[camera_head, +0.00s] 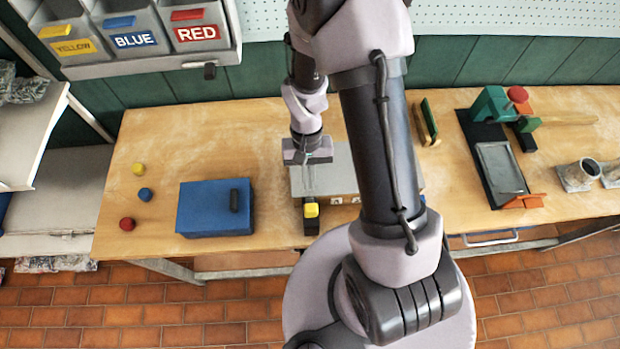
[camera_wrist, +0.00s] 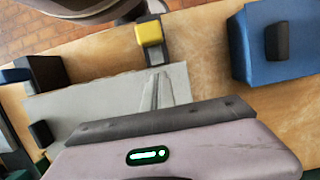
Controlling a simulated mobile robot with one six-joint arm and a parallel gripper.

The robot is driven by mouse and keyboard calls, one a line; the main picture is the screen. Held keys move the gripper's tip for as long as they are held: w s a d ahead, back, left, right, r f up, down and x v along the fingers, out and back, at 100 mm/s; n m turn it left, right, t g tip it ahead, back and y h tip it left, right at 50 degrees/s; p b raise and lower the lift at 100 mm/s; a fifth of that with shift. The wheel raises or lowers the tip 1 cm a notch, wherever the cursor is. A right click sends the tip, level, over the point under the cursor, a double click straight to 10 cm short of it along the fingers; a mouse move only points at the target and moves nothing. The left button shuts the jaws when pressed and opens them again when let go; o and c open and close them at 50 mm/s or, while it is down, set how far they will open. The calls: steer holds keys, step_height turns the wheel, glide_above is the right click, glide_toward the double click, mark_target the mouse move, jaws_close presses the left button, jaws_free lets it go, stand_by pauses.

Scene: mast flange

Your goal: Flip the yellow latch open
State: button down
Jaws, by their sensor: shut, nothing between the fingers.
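The yellow latch (camera_head: 311,210) is a small yellow block on a dark mount at the front edge of a grey-topped box (camera_head: 343,160). In the wrist view the yellow latch (camera_wrist: 149,33) is at the top centre, and the grey lid (camera_wrist: 70,108) lies below it. My gripper (camera_head: 309,188) is over the grey lid, behind the latch. In the wrist view my gripper (camera_wrist: 156,75) has its thin grey fingers together and empty, with their tips pointing toward the latch. A gap shows between tips and latch. Their height above the lid is hard to tell.
A blue box (camera_head: 214,208) with a black handle stands left of the grey box. Yellow (camera_head: 138,169), blue (camera_head: 145,194) and red (camera_head: 127,224) balls lie farther left. A black-based fixture (camera_head: 500,170) is on the right. Bare wooden bench (camera_head: 240,125) lies behind the blue box.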

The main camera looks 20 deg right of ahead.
steer(key=w+r, duration=0.2)
steer(key=shift+d+r+p, duration=0.3)
steer(key=shift+d+p, duration=0.05)
step_height(320, 180, up, 7)
steer(key=p, duration=0.1)
steer(key=shift+w, duration=0.15)
steer(key=shift+f, duration=0.1)
